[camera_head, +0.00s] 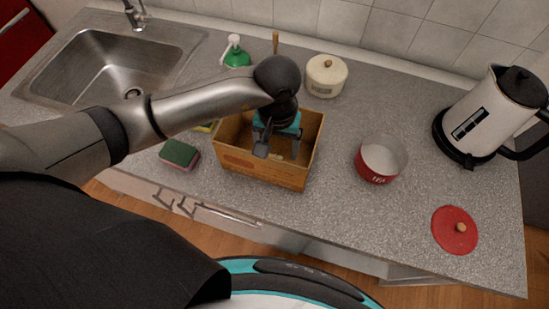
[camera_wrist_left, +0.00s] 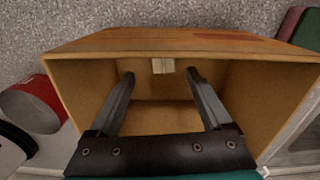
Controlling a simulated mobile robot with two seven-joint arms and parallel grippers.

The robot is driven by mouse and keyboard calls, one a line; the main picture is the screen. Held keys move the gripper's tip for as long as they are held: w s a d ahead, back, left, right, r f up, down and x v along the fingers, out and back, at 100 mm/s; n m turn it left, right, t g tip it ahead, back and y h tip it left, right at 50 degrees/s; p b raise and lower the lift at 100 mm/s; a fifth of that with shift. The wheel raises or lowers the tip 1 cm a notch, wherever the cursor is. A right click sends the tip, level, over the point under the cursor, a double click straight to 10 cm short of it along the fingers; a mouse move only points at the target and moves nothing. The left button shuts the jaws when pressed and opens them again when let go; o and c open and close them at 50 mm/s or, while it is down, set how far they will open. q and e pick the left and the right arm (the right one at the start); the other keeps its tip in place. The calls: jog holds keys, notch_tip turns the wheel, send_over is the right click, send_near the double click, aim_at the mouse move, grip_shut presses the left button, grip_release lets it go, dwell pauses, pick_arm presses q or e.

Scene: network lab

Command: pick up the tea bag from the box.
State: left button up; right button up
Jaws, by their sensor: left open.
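The open-topped wooden box (camera_head: 262,172) stands on the counter in the middle of the head view. My left gripper (camera_head: 278,150) reaches down into its opening, jaws open. In the left wrist view the box wall (camera_wrist_left: 230,45) frames my two spread fingers (camera_wrist_left: 160,76). A small pale piece, likely the tea bag (camera_wrist_left: 163,65), shows against the box wall just beyond and between the fingertips. No contact is visible. In the head view the tea bag cannot be made out. My right gripper is not in view.
A red pot (camera_head: 381,160) stands right of the box, with its red lid (camera_head: 455,230) and a white kettle (camera_head: 492,112) further right. A sponge (camera_head: 180,154) lies left. A cream jar (camera_head: 326,76) and green soap bottle (camera_head: 236,54) stand behind. The sink (camera_head: 115,65) is far left.

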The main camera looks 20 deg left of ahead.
aim_at(275, 157)
pick_arm(q)
jog(key=shift+w+a+f, duration=0.1)
jog(key=shift+a+f, duration=0.05)
jog(key=shift+f, duration=1.15)
jog(key=shift+w+a+f, duration=0.1)
jog(key=shift+a+f, duration=0.05)
jog(key=shift+f, duration=1.15)
jog(key=shift+c, duration=0.4)
grip_shut()
